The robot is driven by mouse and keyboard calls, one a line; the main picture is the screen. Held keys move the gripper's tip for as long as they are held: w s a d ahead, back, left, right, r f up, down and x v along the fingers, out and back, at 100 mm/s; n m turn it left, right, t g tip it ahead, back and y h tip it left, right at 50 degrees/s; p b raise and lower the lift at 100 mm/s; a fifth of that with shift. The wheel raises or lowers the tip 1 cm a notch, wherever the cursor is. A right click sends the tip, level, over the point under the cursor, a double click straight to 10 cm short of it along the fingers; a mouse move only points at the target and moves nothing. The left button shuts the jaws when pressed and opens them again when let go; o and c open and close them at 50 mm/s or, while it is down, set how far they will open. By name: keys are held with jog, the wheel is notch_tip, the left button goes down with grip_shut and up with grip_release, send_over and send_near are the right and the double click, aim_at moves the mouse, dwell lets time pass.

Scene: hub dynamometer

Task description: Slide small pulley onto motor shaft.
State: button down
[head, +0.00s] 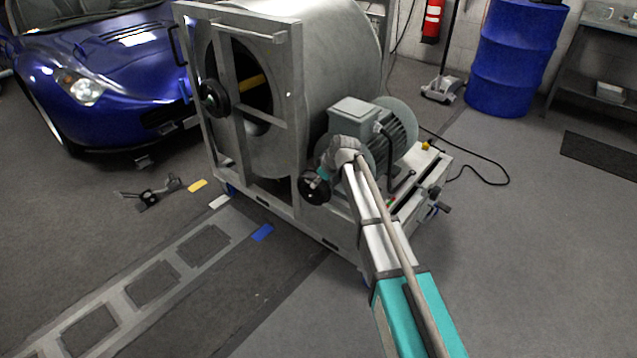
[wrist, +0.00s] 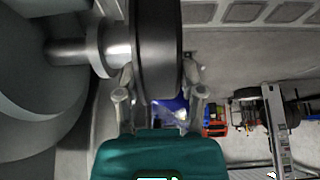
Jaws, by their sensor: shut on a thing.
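The small pulley is a black disc (wrist: 157,50) with a pale metal hub (wrist: 112,48) on its left face in the wrist view. My gripper (wrist: 160,82) is shut on its rim, one finger on each side. In the head view the black pulley (head: 313,189) shows at the end of my arm, in front of the motor. The grey motor (head: 362,118) sits on the machine's base. Its shaft (wrist: 66,51) points at the hub in the wrist view and appears lined up with it, meeting its left end. The hub hides whether the shaft is inside.
The large drum (head: 335,50) and its grey frame (head: 298,120) stand close to the left of the motor. A black wheel (head: 214,98) is on that frame. A blue car (head: 110,65), a blue barrel (head: 515,55) and a cable lie farther off.

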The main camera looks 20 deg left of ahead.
jog(key=shift+w+d, duration=0.35)
jog(key=shift+w, duration=0.45)
jog(key=shift+w+d, duration=0.3)
jog(key=shift+w, duration=0.5)
dwell(0.6)
jog(key=shift+w+d+f, duration=0.1)
jog(key=shift+w+d, duration=0.05)
jog(key=shift+w, duration=0.25)
dwell(0.6)
jog(key=shift+c, duration=1.8)
grip_release()
jog(key=shift+o, duration=1.2)
jog(key=shift+o, duration=0.2)
jog(key=shift+s, duration=0.1)
jog(key=shift+o, duration=0.4)
jog(key=p+v, duration=0.6)
jog(key=v, duration=0.1)
